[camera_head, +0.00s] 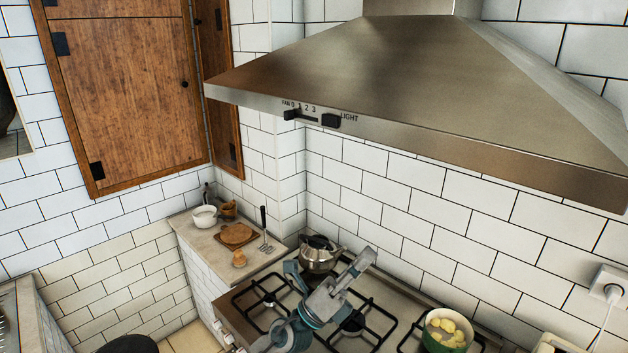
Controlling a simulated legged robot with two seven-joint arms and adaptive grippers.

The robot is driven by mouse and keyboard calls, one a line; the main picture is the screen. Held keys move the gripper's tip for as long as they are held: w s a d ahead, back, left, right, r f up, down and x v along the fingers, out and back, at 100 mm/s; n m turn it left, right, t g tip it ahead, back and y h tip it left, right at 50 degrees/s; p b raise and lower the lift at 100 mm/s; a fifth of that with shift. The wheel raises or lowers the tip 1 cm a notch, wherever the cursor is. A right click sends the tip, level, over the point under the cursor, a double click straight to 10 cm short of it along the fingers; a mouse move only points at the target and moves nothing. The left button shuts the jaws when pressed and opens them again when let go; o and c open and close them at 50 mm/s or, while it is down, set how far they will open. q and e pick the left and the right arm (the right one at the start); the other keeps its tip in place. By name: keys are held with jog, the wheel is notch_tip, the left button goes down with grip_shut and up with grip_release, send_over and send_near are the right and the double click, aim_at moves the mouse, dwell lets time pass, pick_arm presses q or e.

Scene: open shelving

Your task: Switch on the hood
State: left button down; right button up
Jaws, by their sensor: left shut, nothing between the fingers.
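The metal range hood (400,75) hangs on the tiled wall at the upper right. Its front edge carries a black fan slider knob (291,114) at the left end of a slot, by the 0 of the marks 0, 1, 2, 3. A black light switch (331,121) sits to its right, beside the word LIGHT. My left gripper (368,256) is shut and empty. In the picture it appears over the stove, well below the hood controls and apart from them. My right gripper does not show.
The gas stove (269,311) holds a metal kettle (318,256) and a green pot (443,333) with yellow food. A side counter (203,239) carries a white bowl and a wooden board. A wooden cabinet (125,90) is at the left. A plug (612,292) sits at the right.

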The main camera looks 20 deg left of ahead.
pick_arm(q)
jog(key=s+d+r+m+g+h, duration=0.1)
jog(key=s+d+r+m+g, duration=0.25)
jog(key=m+g, duration=0.45)
jog(key=s+d+r+m+g+h, duration=0.15)
jog(key=r+m+g, duration=0.3)
jog(key=m, duration=0.55)
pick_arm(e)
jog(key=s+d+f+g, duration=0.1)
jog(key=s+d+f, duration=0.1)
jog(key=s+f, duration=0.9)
pick_arm(q)
jog(key=m+t+y, duration=0.2)
jog(key=t+y, duration=0.9)
jog(key=y, duration=0.8)
send_near(322, 122)
jog(key=p+x, duration=0.4)
jog(key=x, duration=0.2)
jog(key=shift+r, duration=0.1)
jog(key=shift+w+d, duration=0.2)
jog(key=shift+w, duration=0.5)
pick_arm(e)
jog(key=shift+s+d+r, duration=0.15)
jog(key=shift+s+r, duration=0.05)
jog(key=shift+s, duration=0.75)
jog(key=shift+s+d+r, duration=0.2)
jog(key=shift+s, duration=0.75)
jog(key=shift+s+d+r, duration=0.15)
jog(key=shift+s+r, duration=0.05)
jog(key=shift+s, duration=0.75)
